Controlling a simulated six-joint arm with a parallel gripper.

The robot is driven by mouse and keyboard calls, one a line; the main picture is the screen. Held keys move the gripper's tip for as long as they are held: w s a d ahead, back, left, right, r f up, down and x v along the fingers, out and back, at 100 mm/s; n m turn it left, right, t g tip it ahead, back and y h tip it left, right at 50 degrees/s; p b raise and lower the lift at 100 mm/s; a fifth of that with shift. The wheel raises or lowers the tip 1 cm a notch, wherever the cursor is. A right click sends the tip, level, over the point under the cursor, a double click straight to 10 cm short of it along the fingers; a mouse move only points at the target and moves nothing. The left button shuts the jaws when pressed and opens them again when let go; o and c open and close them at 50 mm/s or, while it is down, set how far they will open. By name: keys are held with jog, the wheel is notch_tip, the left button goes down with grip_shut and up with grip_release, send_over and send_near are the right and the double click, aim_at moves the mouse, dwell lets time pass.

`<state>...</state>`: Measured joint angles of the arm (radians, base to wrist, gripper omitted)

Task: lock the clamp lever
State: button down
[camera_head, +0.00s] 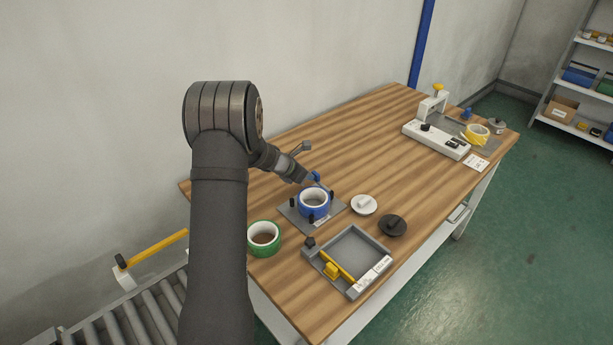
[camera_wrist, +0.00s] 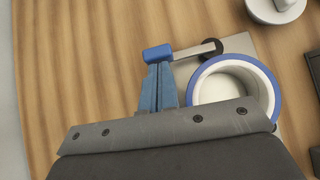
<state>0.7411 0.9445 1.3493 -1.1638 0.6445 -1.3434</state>
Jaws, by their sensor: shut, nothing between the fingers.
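The clamp lever (camera_wrist: 192,50) shows in the wrist view as a pale arm with a blue handle (camera_wrist: 157,53) at its left end and a dark pivot at its right end. It lies at the edge of the grey base plate (camera_wrist: 240,43), beside the blue tape roll (camera_wrist: 276,92). In the head view the roll (camera_head: 313,208) sits on the plate among dark posts. My gripper (camera_wrist: 160,68) is shut and empty, its blue fingertips close against the near side of the handle; I cannot tell if they touch. In the head view my arm hides part of the lever area.
A green tape roll (camera_head: 264,233), a white knobbed disc (camera_head: 364,204), a black disc (camera_head: 393,225) and a grey tray (camera_head: 385,249) with a yellow bar surround the plate. A white device (camera_head: 435,138) stands at the far end. The middle of the table is clear.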

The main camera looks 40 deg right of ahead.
aim_at(315, 171)
jog(key=shift+w+d+m+g, duration=0.3)
jog(key=shift+d+m+g, duration=0.4)
jog(key=shift+m+g, duration=0.3)
jog(key=d+m, duration=0.1)
jog(key=m+g+y, duration=0.1)
jog(key=shift+w+d+m+g, duration=0.15)
jog(key=shift+d+m+g, duration=0.15)
jog(key=shift+d+m, duration=0.1)
jog(key=m+g, duration=0.1)
jog(key=d+m+y, duration=0.1)
jog(key=shift+d+m+g, duration=0.3)
jog(key=shift+m+g, duration=0.1)
jog(key=d+m+y, duration=0.1)
jog(key=m+g, duration=0.1)
jog(key=shift+s+d+m+y, duration=0.3)
jog(key=shift+s+d+y, duration=0.05)
jog(key=shift+y, duration=0.05)
jog(key=shift+s+d, duration=0.75)
jog(key=shift+d, duration=0.25)
jog(key=shift+s+d, duration=0.6)
jog(key=shift+s, duration=0.1)
jog(key=shift+r, duration=0.1)
